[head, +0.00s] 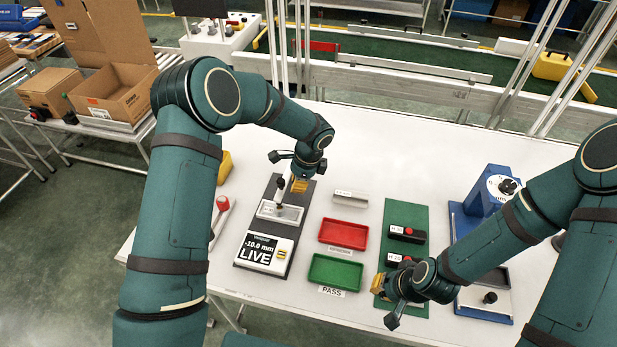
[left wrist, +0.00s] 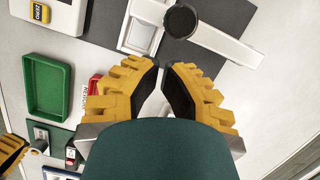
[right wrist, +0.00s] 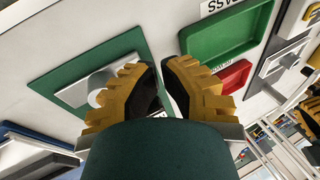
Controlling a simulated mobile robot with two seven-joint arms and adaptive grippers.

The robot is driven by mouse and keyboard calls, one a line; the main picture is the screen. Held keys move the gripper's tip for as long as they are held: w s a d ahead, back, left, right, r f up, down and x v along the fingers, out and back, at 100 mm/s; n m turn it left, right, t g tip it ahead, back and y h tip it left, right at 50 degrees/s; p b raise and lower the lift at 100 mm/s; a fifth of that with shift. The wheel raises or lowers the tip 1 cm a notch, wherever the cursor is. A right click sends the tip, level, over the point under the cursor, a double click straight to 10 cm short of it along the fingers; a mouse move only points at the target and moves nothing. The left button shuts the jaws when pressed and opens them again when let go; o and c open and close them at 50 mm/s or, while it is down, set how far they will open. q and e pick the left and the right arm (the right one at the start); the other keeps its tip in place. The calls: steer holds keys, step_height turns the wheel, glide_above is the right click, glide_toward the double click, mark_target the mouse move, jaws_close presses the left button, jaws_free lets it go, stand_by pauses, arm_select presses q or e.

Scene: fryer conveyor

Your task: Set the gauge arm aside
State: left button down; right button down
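The gauge stand has a dark base plate (head: 262,240), a pale block with a black-knobbed part (head: 279,190) on it, and a display reading -10.0 mm LIVE (head: 265,252). I cannot tell which part is the gauge arm; a pale bar (left wrist: 228,42) beside a round black knob (left wrist: 181,20) shows in the left wrist view. My left gripper (head: 298,185) is over the plate's far end, its fingers a little apart with nothing visible between them. My right gripper (head: 380,283) is low by the green mat's near left edge, fingers apart, no held object visible.
A red tray (head: 343,233) and a green tray (head: 335,271) lie right of the gauge. Black blocks with red tops (head: 407,234) stand on the green mat (head: 396,213). A blue device (head: 487,190) stands right. A small labelled metal block (head: 350,198) lies behind the red tray.

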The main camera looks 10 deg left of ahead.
arm_select(q)
steer(key=shift+s+a, duration=0.1)
steer(key=shift+a, duration=0.45)
steer(key=shift+a, duration=0.1)
steer(key=shift+s+a+m, duration=0.15)
steer(key=shift+a+m, duration=0.1)
steer(key=shift+m, duration=0.15)
